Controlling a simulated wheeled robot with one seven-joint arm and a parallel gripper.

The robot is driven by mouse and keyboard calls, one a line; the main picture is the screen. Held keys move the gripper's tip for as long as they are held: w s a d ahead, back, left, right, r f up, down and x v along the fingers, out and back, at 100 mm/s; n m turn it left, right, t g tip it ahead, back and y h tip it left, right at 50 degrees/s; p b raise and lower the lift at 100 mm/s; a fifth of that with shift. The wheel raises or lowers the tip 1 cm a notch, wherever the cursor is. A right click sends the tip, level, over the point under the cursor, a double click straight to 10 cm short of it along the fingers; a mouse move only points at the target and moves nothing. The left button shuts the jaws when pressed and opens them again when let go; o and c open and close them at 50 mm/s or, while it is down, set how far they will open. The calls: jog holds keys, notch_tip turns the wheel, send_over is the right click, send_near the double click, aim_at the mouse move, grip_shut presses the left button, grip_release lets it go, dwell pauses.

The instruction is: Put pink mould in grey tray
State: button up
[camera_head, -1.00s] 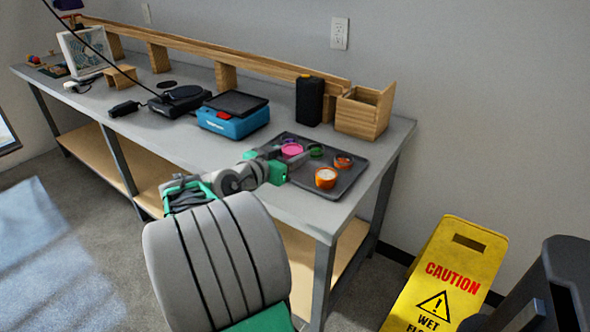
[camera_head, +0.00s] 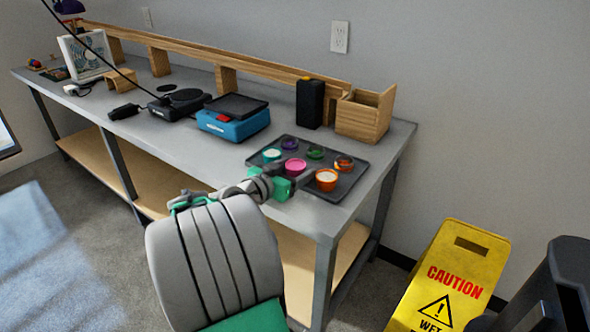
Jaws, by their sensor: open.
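The pink mould (camera_head: 295,167) sits in the dark grey tray (camera_head: 341,186) on the right end of the bench, near the tray's front left. My gripper (camera_head: 302,180) is open at the tray's front edge, just in front of the pink mould. Its fingers are small and partly hidden, and I see nothing between them. Whether they touch the mould I cannot tell.
The tray also holds an orange mould (camera_head: 326,181), a teal one (camera_head: 271,155), a purple one (camera_head: 290,144), a green one (camera_head: 315,153) and an orange-rimmed one (camera_head: 344,162). Behind stand a wooden box (camera_head: 362,117) and black speaker-like block (camera_head: 309,104). A blue scale (camera_head: 232,122) stands left.

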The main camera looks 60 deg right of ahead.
jog(key=shift+a+r+p, duration=0.1)
jog(key=shift+r+p, duration=0.2)
jog(key=shift+p, duration=0.05)
jog(key=p+v, duration=0.1)
jog(key=v, duration=1)
jog(key=shift+w, duration=0.2)
jog(key=shift+a, duration=0.35)
jog(key=w+a+r+n+t+y+p, duration=0.25)
jog(key=w+a+n+y+p, duration=0.2)
jog(key=a+p, duration=0.25)
jog(key=w+a+r+n+t+y+p, duration=0.2)
jog(key=w+a+n+t+y+p, duration=0.15)
jog(key=w+a+p, duration=0.3)
jog(key=s+a+r+n+y+p, duration=0.1)
jog(key=a+r+n+y+p, duration=0.1)
jog(key=a, duration=0.5)
jog(key=a+r+n+y+p, duration=0.2)
jog(key=a+r+n+p, duration=0.1)
jog(key=a, duration=0.5)
jog(key=s+a+r+n+y+p, duration=0.1)
jog(key=a+r+n+y+p, duration=0.2)
jog(key=a+n, duration=0.3)
jog(key=shift+s+a+p, duration=0.3)
jog(key=shift+a+p, duration=0.6)
